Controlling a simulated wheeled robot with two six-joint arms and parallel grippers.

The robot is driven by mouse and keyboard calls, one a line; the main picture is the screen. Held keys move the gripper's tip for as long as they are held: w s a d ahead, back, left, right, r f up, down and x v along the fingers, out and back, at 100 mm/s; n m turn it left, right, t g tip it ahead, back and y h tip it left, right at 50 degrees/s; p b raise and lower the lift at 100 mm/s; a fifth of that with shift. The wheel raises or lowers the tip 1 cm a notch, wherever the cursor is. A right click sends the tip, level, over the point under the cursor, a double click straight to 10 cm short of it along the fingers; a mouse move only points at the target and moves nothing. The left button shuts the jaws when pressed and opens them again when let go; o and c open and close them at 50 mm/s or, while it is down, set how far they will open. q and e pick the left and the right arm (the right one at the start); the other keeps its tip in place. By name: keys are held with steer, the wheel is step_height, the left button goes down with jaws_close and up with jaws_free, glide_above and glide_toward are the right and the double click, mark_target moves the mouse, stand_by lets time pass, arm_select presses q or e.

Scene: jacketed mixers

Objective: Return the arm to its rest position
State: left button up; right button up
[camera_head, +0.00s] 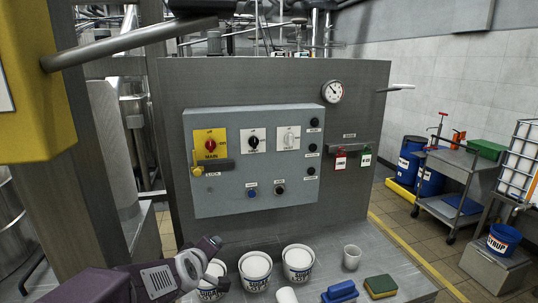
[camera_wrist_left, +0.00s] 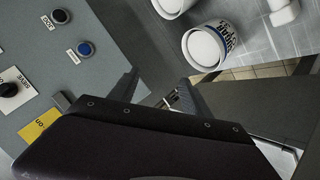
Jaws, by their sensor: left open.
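My left arm comes in from the bottom left of the head view, dark purple. Its gripper (camera_head: 203,268) hangs low in front of the grey control box (camera_head: 230,196), over the left end of the bench and by the leftmost white tub. In the left wrist view the two dark fingers of the gripper (camera_wrist_left: 160,82) stand apart with nothing between them. The control box face shows at the left there, with a blue button (camera_wrist_left: 84,48) and a black one (camera_wrist_left: 60,16). My right gripper is not in view.
White tubs (camera_head: 298,262) stand on the steel bench beside the gripper, with a cup (camera_head: 351,257), a blue brush (camera_head: 340,292) and a green-yellow sponge (camera_head: 380,286). A yellow housing (camera_head: 25,100) with a grey bar is at upper left. Floor at the right is partly clear.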

arm_select(q)
steer(key=s+f+m+g, duration=0.5)
steer(key=s+f, duration=0.3)
steer(key=s, duration=0.4)
steer(key=s+f+m+g, duration=0.5)
steer(key=s+f, duration=0.4)
steer(key=s, duration=0.2)
steer(key=shift+s+d+h, duration=0.35)
steer(key=shift+h, duration=0.05)
steer(key=shift+r, duration=0.1)
